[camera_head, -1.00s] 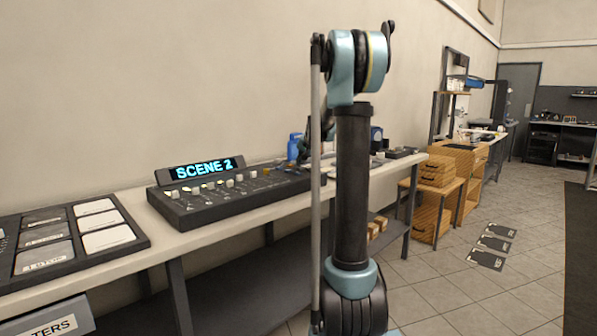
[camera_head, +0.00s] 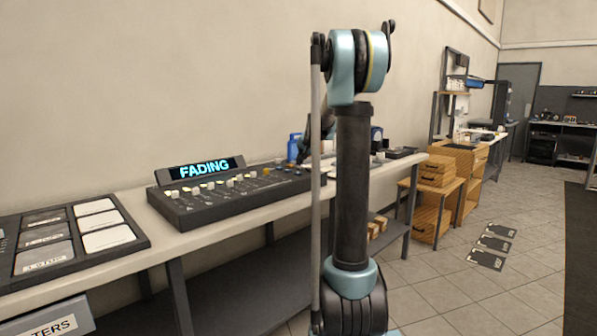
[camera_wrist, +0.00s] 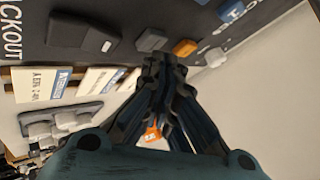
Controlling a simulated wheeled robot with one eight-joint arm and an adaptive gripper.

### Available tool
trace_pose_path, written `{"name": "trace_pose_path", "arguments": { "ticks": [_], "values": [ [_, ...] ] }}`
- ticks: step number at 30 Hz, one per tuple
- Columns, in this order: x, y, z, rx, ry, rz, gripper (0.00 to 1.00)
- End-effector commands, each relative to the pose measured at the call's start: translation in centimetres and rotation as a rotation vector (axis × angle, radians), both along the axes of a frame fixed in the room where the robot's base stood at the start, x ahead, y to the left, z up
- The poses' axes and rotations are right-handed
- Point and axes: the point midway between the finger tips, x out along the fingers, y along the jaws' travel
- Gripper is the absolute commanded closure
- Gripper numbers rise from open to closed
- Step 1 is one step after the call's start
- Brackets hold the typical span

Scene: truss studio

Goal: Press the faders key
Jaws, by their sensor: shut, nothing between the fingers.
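The dark lighting console (camera_head: 240,193) stands on the bench in the head view, with a row of pale fader caps. Its display (camera_head: 206,169) reads "FADING". In the wrist view, the console panel (camera_wrist: 120,12) carries a grey key (camera_wrist: 150,40), an orange key (camera_wrist: 185,47), a blue key (camera_wrist: 228,9) and a wide dark key (camera_wrist: 83,30) beside the lettering "BLACKOUT". I cannot read which key is the faders key. My gripper (camera_wrist: 163,60) is shut and empty, its tips close to the grey and orange keys. Contact cannot be told. The head view hides the gripper behind my arm.
A tray of labelled filter cards (camera_head: 75,240) lies at the bench's left end. A blue bottle (camera_head: 294,147) stands behind the console's right end. Wooden crates (camera_head: 437,172) stand farther right. The tiled floor to the right is mostly open, with flat dark plates (camera_head: 490,247).

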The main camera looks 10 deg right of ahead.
Motion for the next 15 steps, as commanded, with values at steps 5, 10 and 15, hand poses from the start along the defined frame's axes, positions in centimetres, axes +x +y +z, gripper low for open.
{"name": "trace_pose_path", "arguments": {
  "ticks": [5,10,15],
  "values": [
    [-0.03,0.0,0.67,0.0,0.0,0.0,1.0],
    [-0.01,-0.01,0.72,0.0,0.0,0.0,1.0],
    [-0.01,0.0,0.88,0.0,0.0,0.0,1.0]
  ]
}}
